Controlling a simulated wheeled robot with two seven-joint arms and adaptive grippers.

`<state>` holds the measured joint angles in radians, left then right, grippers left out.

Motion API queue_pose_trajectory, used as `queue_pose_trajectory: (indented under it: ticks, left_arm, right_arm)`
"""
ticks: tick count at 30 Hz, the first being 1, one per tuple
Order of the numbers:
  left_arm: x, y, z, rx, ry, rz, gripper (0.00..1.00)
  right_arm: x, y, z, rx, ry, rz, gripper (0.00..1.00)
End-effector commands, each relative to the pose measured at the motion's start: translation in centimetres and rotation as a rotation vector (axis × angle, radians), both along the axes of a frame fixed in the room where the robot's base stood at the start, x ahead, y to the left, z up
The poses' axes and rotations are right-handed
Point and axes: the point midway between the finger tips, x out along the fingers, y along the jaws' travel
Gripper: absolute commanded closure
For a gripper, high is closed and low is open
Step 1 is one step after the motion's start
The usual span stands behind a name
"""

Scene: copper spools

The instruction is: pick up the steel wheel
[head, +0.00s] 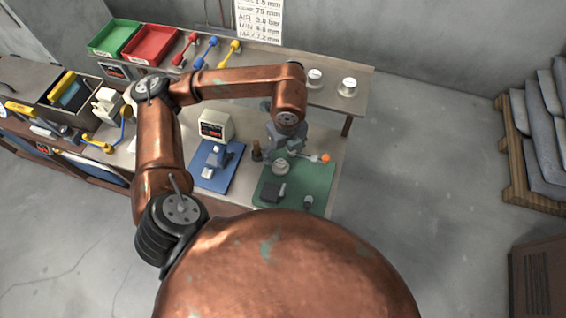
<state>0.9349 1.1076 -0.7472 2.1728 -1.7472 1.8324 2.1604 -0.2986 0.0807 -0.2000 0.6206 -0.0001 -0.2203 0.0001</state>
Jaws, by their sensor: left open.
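A round silver piece that looks like the steel wheel (280,167) lies on the green mat (319,186) on the workbench. My left arm reaches over from the left, and my left gripper (290,150) points down just above and beside this piece. The gripper is open. It is too small in the view to tell whether a finger touches the wheel. The gripper and wrist hide part of the mat's far edge. My right gripper is not in view.
On the mat are a dark block (272,191), a small grey cylinder (308,202) and an orange-tipped tool (325,157). A blue board (207,178) with a grey fixture lies left. Two pale round pieces (347,86) stand on the back bench. A pallet (517,160) stands right.

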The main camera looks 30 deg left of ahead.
Motion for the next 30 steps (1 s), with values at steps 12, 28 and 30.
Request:
queue_pose_trajectory:
  ticks: [12,28,30]
  left_arm:
    - [-0.2,1.0,-4.0,0.028,-0.003,0.017,0.34]
    - [-0.4,1.3,-7.6,0.026,-0.005,0.018,0.34]
    - [-0.4,1.3,-7.6,0.025,-0.006,0.018,0.38]
  right_arm:
    - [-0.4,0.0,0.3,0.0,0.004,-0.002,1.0]
    - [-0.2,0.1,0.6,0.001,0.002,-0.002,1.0]
    - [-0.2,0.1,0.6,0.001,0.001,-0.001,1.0]
